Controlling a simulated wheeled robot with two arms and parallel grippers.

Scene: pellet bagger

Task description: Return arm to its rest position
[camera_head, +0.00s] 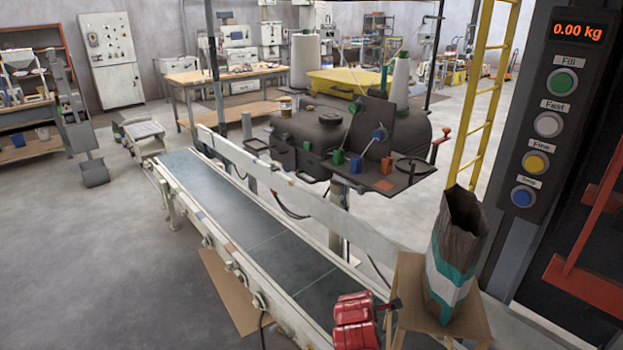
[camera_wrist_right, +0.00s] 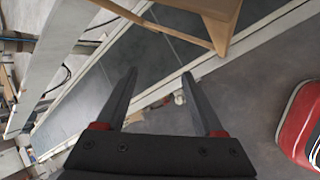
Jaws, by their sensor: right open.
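My right gripper (camera_wrist_right: 160,74) shows in the right wrist view with its two dark fingers apart and nothing between them. Beyond the fingers are the conveyor belt (camera_wrist_right: 95,90), its pale side rail and a wooden stand (camera_wrist_right: 217,14).
The conveyor (camera_head: 240,222) runs diagonally, its belt bare. The control panel (camera_head: 535,125) reads 0.00 kg. A yellow ladder (camera_head: 485,95) and dark machine (camera_head: 320,130) stand behind. A red rounded thing (camera_wrist_right: 300,122) is at the right wrist view's edge. Floor left of the conveyor is mostly clear.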

